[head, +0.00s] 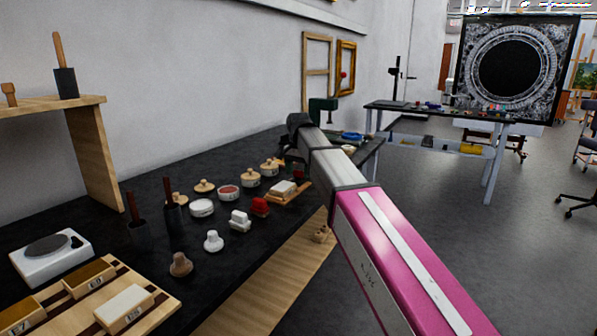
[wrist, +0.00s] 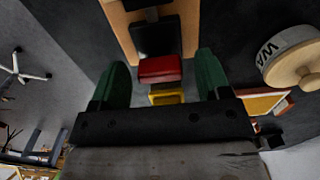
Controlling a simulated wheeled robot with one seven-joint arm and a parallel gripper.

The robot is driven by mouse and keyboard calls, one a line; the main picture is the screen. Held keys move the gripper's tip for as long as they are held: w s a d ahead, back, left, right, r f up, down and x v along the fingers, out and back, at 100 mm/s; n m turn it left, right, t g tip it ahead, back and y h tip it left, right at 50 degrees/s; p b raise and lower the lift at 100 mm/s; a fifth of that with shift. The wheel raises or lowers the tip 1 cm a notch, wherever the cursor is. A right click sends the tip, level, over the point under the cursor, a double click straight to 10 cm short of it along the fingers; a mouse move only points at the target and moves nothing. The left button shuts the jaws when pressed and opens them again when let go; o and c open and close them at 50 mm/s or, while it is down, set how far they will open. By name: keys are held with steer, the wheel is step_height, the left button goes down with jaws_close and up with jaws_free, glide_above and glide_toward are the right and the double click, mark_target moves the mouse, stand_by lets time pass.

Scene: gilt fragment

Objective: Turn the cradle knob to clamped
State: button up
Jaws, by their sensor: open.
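In the wrist view my gripper (wrist: 161,62) is open, its two green fingers apart. Between and beyond them is a red block-shaped piece (wrist: 160,69), possibly the cradle knob; I cannot tell for sure. It sits by a dark pad (wrist: 156,38) on a light wooden frame, with a yellow piece (wrist: 166,94) just below it in the picture. No contact between fingers and red piece shows. No clamped marking is readable. In the head view my arm reaches to the bench's far end and hides most of my gripper.
A white round jar with a wooden lid knob (wrist: 290,52) stands to the right in the wrist view. In the head view the black bench (head: 150,235) holds several jars, stamps and a wooden tray (head: 287,198). Open floor lies to the right.

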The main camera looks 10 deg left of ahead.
steer(key=shift+c, duration=0.3)
steer(key=c, duration=0.9)
steer(key=shift+o, duration=0.2)
